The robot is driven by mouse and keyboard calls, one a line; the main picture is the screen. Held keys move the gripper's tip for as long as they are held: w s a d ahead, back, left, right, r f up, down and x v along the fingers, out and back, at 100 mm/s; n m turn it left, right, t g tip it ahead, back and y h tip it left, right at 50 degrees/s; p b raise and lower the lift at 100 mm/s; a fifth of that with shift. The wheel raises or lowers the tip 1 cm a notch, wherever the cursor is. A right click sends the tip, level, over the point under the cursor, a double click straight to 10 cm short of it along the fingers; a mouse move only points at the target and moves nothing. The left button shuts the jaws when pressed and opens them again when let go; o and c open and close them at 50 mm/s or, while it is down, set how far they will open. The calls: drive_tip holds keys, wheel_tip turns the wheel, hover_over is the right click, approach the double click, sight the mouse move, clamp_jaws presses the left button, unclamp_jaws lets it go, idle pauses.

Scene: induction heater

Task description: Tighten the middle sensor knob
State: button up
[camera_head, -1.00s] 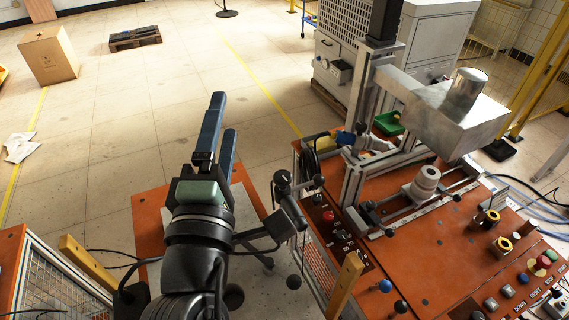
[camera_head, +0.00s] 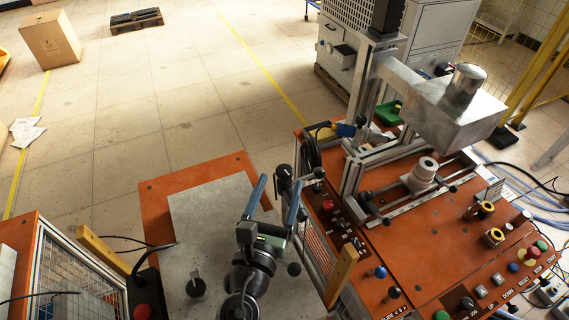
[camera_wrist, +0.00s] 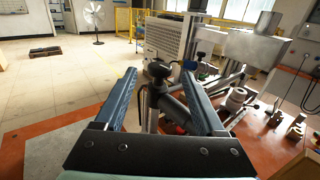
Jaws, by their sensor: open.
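My gripper (camera_head: 279,186) is open and empty, its two blue fingers pointing away from me toward the bench's left edge. A black knob (camera_wrist: 158,69) on a dark stem shows between the fingertips in the wrist view. In the head view, a black knob (camera_head: 282,172) stands close to the fingertips, with another black knob (camera_head: 319,173) to its right. A third dark round knob (camera_head: 294,269) shows lower, beside the gripper. I cannot tell which of these is the middle sensor knob. The stem between the fingers is partly hidden, and I see no contact.
The orange bench (camera_head: 420,235) with the induction heater (camera_head: 455,105) stands to the right. Its front edge carries several buttons and knobs. A grey plate (camera_head: 215,215) lies below left of the gripper. A yellow post (camera_head: 341,275) stands right of it. The floor beyond is open.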

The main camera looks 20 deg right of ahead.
sight(282, 177)
drive_tip(key=x, duration=0.5)
drive_tip(key=shift+p, duration=0.3)
clamp_jaws()
